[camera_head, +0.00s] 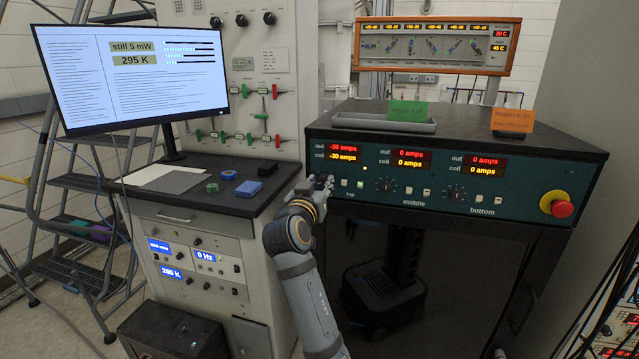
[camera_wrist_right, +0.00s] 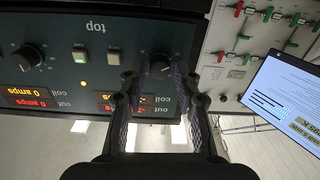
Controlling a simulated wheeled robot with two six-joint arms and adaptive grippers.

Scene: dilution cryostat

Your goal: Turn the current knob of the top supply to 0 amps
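The top supply's current knob (camera_wrist_right: 160,66) is dark and round in the right wrist view. In the head view my right gripper hides it. My right gripper (camera_head: 320,183) is at the left end of the supply panel. In the wrist view the fingers of this gripper (camera_wrist_right: 157,80) stand apart, one on each side of the knob; I cannot tell whether they touch it. The top supply's display (camera_head: 343,152) reads -30 amps for both out and coil. My left gripper is not in view.
The middle knob (camera_head: 386,186) and bottom knob (camera_head: 455,193) are to the right; their displays read 0 amps. A red emergency button (camera_head: 561,208) is at the panel's right end. A monitor (camera_head: 135,75) and a desk with tape rolls (camera_head: 228,175) are at left.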

